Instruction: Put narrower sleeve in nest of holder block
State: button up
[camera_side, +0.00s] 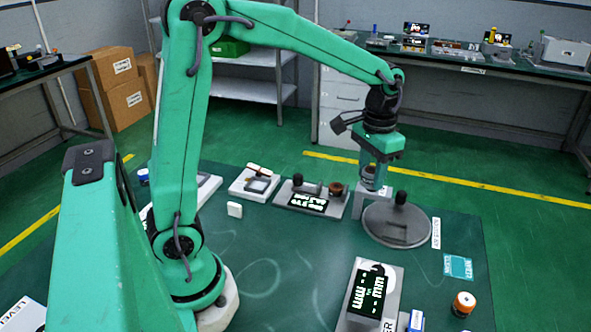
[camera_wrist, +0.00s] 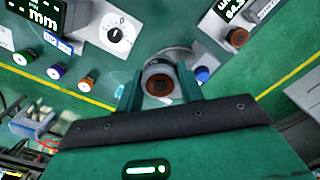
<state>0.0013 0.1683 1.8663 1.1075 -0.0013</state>
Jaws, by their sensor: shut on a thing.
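My gripper (camera_side: 373,178) points down at the right-centre of the table in the side view. In the wrist view my gripper (camera_wrist: 160,88) has its two green fingers closed on a short round sleeve, grey-rimmed with a brown centre (camera_wrist: 158,84). In the side view the held sleeve (camera_side: 370,170) is partly hidden between the fingers. Directly below stands a pale grey block (camera_side: 360,206), which may be the holder block; its nest is not visible. I cannot tell whether the sleeve touches it. Which sleeve is the narrower one cannot be compared here.
A round grey plate (camera_side: 400,232) with a black knob is right of the block. A display unit (camera_side: 310,200) with a brown cylinder (camera_side: 335,188) is left. A display box (camera_side: 375,295) and an orange-topped pot (camera_side: 463,304) are in front. The middle of the table is clear.

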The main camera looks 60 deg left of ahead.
jog(key=s+d+f, duration=0.4)
jog(key=s+f, duration=0.3)
jog(key=s, duration=0.5)
jog(key=shift+f, duration=0.4)
jog(key=shift+d, duration=0.1)
send_over(318, 238)
notch_tip(318, 238, down, 7)
jog(key=shift+w, duration=0.1)
jog(key=shift+f, duration=0.1)
jog(key=shift+f, duration=1.7)
jog(key=shift+f, duration=0.15)
jog(key=o, duration=1)
